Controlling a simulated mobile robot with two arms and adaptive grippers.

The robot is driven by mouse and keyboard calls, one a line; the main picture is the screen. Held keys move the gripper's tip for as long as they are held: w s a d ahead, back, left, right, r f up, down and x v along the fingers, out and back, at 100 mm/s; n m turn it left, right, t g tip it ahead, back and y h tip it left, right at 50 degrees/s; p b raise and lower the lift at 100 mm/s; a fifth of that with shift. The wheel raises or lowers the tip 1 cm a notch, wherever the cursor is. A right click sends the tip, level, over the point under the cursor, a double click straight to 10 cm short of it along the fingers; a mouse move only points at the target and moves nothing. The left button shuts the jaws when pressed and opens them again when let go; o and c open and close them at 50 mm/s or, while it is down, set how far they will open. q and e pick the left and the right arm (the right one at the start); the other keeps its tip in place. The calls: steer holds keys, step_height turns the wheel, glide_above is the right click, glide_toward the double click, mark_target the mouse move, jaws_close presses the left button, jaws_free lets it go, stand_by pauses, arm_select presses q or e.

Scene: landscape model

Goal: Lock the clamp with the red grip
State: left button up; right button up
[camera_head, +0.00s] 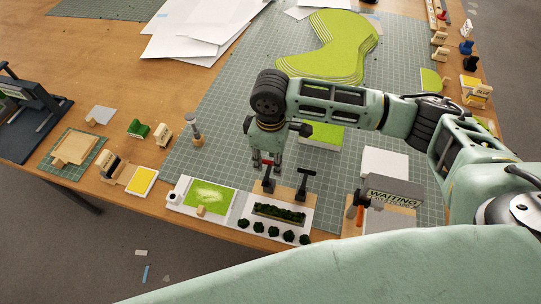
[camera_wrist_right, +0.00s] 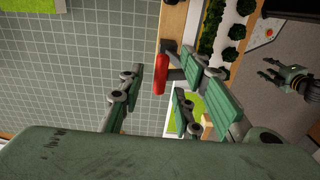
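The clamp with the red grip sits on a wooden strip at the back of the model board; its dark body (camera_head: 268,184) shows below my right gripper (camera_head: 266,161) in the head view. The red grip (camera_wrist_right: 160,75) shows clearly in the right wrist view, and only a sliver is visible in the head view. My right gripper (camera_wrist_right: 165,98) is open, with its fingers apart on either side of the grip in the picture. I cannot tell whether they touch it. My left gripper (camera_wrist_right: 284,78) shows open and empty at the wrist view's right edge.
A second dark clamp (camera_head: 304,184) stands close to the right on the same strip. The board holds a planter (camera_head: 279,213) and several dark bushes (camera_head: 272,230). A WAITING sign (camera_head: 394,194) and an orange handle (camera_head: 360,216) stand to the right.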

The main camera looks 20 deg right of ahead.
steer(key=shift+c, duration=0.2)
steer(key=c, duration=0.4)
jaws_close()
arm_select(q)
steer(key=shift+w, duration=0.1)
arm_select(e)
steer(key=shift+w, duration=0.1)
